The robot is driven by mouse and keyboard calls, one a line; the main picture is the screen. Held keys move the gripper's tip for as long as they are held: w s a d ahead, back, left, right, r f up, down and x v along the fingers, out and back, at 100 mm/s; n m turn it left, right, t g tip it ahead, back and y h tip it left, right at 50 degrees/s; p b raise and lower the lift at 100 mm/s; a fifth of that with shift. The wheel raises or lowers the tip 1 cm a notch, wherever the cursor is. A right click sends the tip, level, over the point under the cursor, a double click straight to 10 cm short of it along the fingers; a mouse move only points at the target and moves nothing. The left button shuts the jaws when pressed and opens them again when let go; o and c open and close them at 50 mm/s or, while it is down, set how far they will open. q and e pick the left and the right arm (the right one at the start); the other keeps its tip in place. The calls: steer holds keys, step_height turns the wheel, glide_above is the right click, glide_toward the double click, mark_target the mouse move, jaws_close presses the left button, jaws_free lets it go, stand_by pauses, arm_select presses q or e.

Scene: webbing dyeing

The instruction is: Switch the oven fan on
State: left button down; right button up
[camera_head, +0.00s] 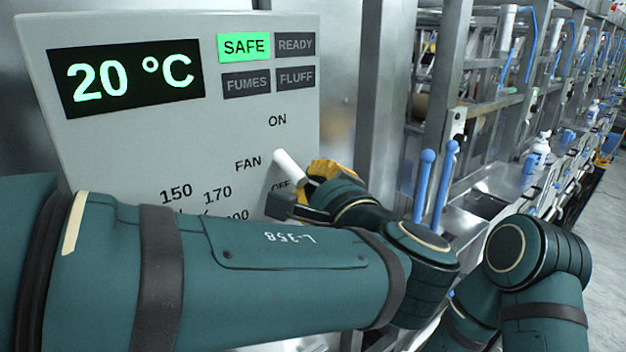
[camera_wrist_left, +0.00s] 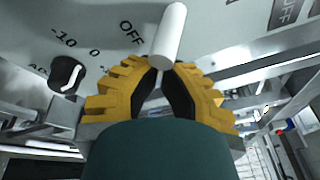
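The oven's grey control panel (camera_head: 130,145) fills the left of the head view. Its white fan lever (camera_head: 288,164) stands beside the FAN label, between ON above and OFF below, nearer to OFF. My left gripper (camera_head: 303,190), with yellow fingers, is at the lever and hides part of it. In the left wrist view the lever (camera_wrist_left: 169,36) rises just beyond the fingertips (camera_wrist_left: 163,70), which are drawn together. I cannot tell whether they touch it. The OFF label is beside the lever there. My right gripper is not in view.
The display (camera_head: 127,78) reads 20 °C, and the SAFE lamp (camera_head: 244,47) is lit green. A dark knob (camera_wrist_left: 66,75) with a white pointer sits near the lever. Two blue-topped rods (camera_head: 436,185) stand right of my left wrist. Metal machinery lines the right.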

arm_select(q)
steer(key=shift+s+d+r+g+h+p, duration=0.1)
steer(key=shift+s+r+g+h+p, duration=0.15)
steer(key=shift+r+g+p, duration=0.6)
steer(key=shift+d+r+n+g+h+p, duration=0.1)
steer(key=shift+r+n+g+h+p, duration=0.15)
steer(key=shift+g+p, duration=0.4)
steer(key=shift+r+n+g+h+p, duration=0.1)
steer(key=shift+n+g+h+p, duration=0.25)
steer(key=shift+p, duration=0.4)
stand_by(1.2)
steer(key=shift+r, duration=0.15)
steer(key=shift+r+p, duration=0.6)
steer(key=shift+r, duration=0.05)
steer(key=shift+f, duration=0.1)
